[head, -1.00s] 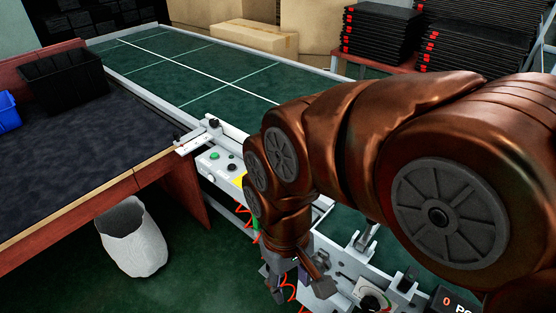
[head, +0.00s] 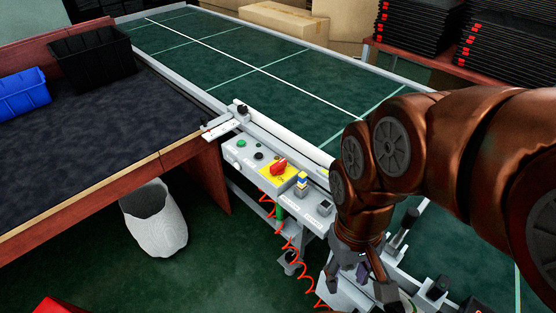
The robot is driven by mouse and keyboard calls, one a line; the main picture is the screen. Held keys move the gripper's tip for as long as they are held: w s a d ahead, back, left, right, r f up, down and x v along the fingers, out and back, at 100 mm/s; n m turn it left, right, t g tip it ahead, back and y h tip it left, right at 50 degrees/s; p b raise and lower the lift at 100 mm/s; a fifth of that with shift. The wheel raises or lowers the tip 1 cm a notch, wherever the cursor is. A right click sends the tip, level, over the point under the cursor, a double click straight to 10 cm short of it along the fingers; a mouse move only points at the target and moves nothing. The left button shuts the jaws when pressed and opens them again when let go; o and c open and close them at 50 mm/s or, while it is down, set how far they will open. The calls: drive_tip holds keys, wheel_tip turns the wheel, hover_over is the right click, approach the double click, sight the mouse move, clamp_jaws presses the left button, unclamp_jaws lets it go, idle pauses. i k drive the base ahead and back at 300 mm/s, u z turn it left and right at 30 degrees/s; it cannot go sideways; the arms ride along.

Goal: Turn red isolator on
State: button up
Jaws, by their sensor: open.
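The red isolator (head: 279,167) is a red rotary knob on a yellow plate (head: 272,174). It sits on the white control panel (head: 240,165) at the near side of the green conveyor. Its handle looks slanted, but I cannot tell its on or off position. My gripper (head: 358,290) hangs from the copper-coloured arm to the right of the panel and lower in the picture. It points down, is open and is clear of the isolator. My arm does not cover the isolator.
A red coiled cable (head: 292,250) hangs below. A dark-topped table (head: 90,140) and white bin (head: 155,222) stand left.

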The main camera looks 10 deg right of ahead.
sight(277, 168)
drive_tip(key=z, duration=0.2)
drive_tip(key=k, duration=0.35)
drive_tip(key=u, duration=1.75)
drive_tip(key=i, duration=0.65)
drive_tip(key=z, duration=0.9)
drive_tip(key=i, duration=0.6)
drive_tip(key=z, duration=0.65)
